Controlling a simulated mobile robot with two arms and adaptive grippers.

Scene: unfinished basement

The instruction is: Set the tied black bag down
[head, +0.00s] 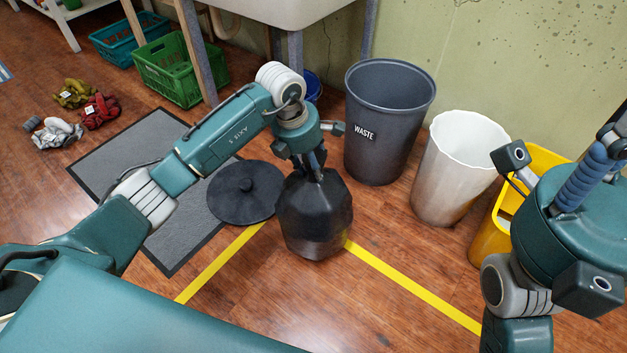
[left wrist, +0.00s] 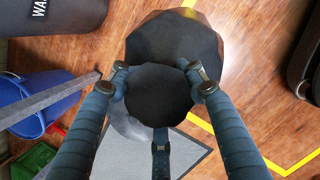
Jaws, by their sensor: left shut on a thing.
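The tied black bag (head: 313,215) hangs upright below my left gripper (head: 313,165), which is shut on its top. The bag also shows in the left wrist view (left wrist: 178,45), with the fingers of my left gripper (left wrist: 160,85) around its dark top. In the head view the bag is low over the wooden floor by the corner of the yellow tape; I cannot tell whether its bottom touches the floor.
A round black lid (head: 243,192) lies left of the bag, by a grey mat (head: 150,165). A grey WASTE bin (head: 385,125), a white bin (head: 450,175) and a yellow bin (head: 490,240) stand behind and right. Gloves (head: 100,110) lie far left. Floor in front is clear.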

